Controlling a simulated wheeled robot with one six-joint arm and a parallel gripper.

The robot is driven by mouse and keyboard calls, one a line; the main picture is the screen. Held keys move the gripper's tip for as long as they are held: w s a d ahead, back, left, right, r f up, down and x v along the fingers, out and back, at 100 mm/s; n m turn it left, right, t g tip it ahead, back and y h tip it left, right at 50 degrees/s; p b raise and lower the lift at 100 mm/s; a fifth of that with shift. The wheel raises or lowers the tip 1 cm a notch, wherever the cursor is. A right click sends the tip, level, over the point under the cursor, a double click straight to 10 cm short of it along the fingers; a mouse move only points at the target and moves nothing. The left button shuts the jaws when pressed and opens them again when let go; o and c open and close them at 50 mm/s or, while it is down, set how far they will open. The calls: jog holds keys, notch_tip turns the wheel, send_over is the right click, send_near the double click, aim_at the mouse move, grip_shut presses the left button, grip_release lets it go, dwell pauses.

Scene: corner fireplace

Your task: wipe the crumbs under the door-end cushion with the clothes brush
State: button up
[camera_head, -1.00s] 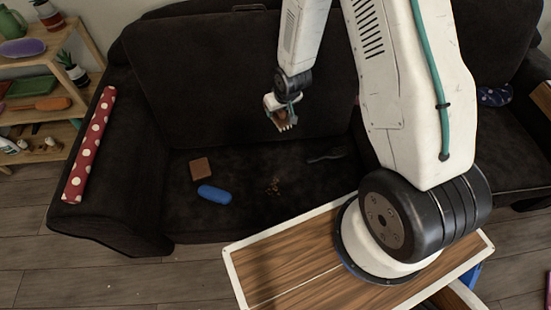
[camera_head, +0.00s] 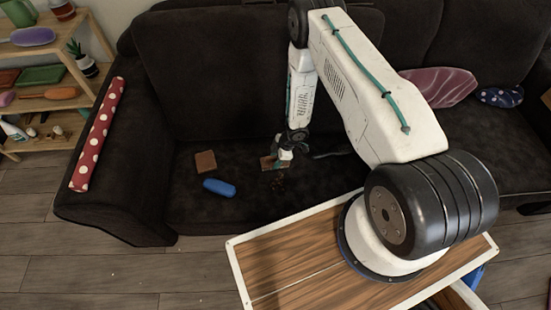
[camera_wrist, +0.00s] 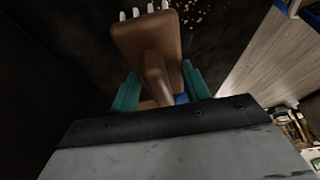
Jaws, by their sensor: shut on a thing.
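My gripper (camera_head: 284,157) is low over the dark sofa seat in the head view. Its teal fingers (camera_wrist: 161,90) are shut on the handle of the clothes brush (camera_wrist: 147,38), a brown block with white bristles. In the head view the brush (camera_head: 268,163) is at seat level; I cannot tell whether its bristles touch the fabric. The crumbs (camera_head: 278,181) lie on the seat just in front of the brush. In the wrist view the crumbs (camera_wrist: 198,14) show beyond the brush, to its upper right. I cannot tell which cushion is the door-end one.
A brown square (camera_head: 205,161) and a blue rounded object (camera_head: 219,187) lie left of the crumbs. A thin dark item (camera_head: 328,155) lies right. A red polka-dot roll (camera_head: 98,135) rests on the armrest. A pink patterned cushion (camera_head: 440,87) is further right. Shelves (camera_head: 45,52) stand left.

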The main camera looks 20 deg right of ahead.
jog(key=shift+f, duration=2.8)
jog(key=shift+f, duration=1.15)
jog(key=shift+s+a, duration=0.6)
jog(key=shift+s, duration=1.3)
jog(key=shift+s+a, duration=0.65)
jog(key=shift+s, duration=1.3)
jog(key=shift+s+a, duration=0.6)
jog(key=shift+s, duration=1.3)
jog(key=shift+w+f, duration=0.1)
jog(key=shift+w, duration=0.05)
jog(key=shift+c, duration=0.8)
jog(key=shift+w+d, duration=0.6)
jog(key=shift+w, duration=1.25)
jog(key=shift+w+d, duration=0.65)
jog(key=shift+w, duration=1.25)
jog(key=shift+w+d, duration=0.6)
jog(key=shift+w, duration=1.25)
jog(key=shift+d+f, duration=0.1)
jog(key=shift+s+a+r, duration=0.1)
jog(key=shift+s+a, duration=0.3)
jog(key=shift+s, duration=0.9)
jog(key=shift+s+a+r, duration=0.1)
jog(key=shift+s+a, duration=0.35)
jog(key=shift+s, duration=0.9)
jog(key=shift+s+a, duration=0.4)
jog(key=shift+s, duration=0.9)
